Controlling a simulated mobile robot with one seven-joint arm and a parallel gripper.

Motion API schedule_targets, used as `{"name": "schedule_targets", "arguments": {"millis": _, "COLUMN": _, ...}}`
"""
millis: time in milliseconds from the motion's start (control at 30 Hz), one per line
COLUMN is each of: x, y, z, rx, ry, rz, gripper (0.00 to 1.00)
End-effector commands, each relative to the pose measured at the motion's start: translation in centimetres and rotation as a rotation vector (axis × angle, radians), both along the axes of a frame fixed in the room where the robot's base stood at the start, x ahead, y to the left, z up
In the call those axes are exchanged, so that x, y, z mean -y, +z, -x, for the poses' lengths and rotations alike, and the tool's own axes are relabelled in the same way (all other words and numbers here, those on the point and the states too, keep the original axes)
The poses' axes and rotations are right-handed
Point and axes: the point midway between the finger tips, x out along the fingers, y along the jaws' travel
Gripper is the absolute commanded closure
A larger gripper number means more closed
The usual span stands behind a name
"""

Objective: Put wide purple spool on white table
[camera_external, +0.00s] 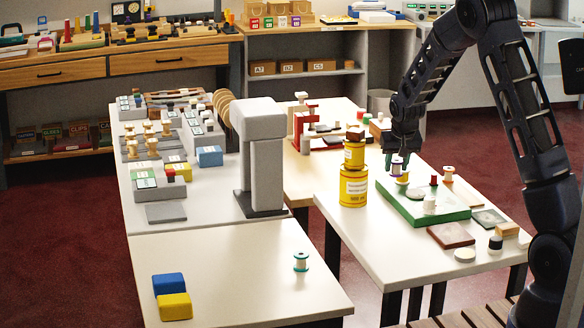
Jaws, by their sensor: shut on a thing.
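My gripper (397,156) is at the lower end of my arm, above the back left part of a green tray (458,215) on the right-hand table. It is shut on a small spool with a purple band and pale flanges, the purple spool (396,167). Another small yellowish piece sits just below it, and I cannot tell whether they touch. White tabletops show at the front left (235,270), at the right (375,240) and at the back left (205,215). The front left one bears a teal-and-white spool (300,262) near its right side.
Stacked yellow cans (354,188) stand left of the tray. Several spools stand around the green tray.

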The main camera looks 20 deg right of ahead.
Motion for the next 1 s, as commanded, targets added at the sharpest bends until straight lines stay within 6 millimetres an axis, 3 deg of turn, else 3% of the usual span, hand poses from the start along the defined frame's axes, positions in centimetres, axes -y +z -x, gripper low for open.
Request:
{"name": "schedule_targets", "arguments": {"millis": 33, "x": 2.1, "y": -0.1, "z": 0.0, "rx": 0.0, "ry": -0.037, "rz": 0.0, "gripper": 0.9}}
{"name": "schedule_targets", "arguments": {"millis": 100, "x": 4.4, "y": -0.3, "z": 0.0, "rx": 0.002, "ry": -0.078, "rz": 0.001, "gripper": 0.9}}
{"name": "schedule_targets", "arguments": {"millis": 233, "x": 7.4, "y": -0.5, "z": 0.2, "rx": 0.003, "ry": -0.132, "rz": 0.001, "gripper": 0.9}}
{"name": "schedule_targets", "arguments": {"millis": 367, "x": 8.8, "y": -0.6, "z": 0.4, "rx": 0.003, "ry": -0.16, "rz": 0.0, "gripper": 0.9}}
{"name": "schedule_targets", "arguments": {"millis": 567, "x": 9.0, "y": -0.6, "z": 0.4, "rx": 0.004, "ry": -0.163, "rz": 0.001, "gripper": 0.9}}
{"name": "schedule_targets", "arguments": {"millis": 767, "x": 7.4, "y": -0.5, "z": 0.2, "rx": 0.004, "ry": -0.135, "rz": 0.0, "gripper": 0.9}}
{"name": "schedule_targets", "arguments": {"millis": 867, "x": 4.7, "y": -0.3, "z": 0.0, "rx": 0.003, "ry": -0.087, "rz": -0.001, "gripper": 0.9}}
{"name": "schedule_targets", "arguments": {"millis": 1000, "x": -1.0, "y": 0.1, "z": 0.0, "rx": 0.001, "ry": 0.016, "rz": -0.001, "gripper": 0.9}}
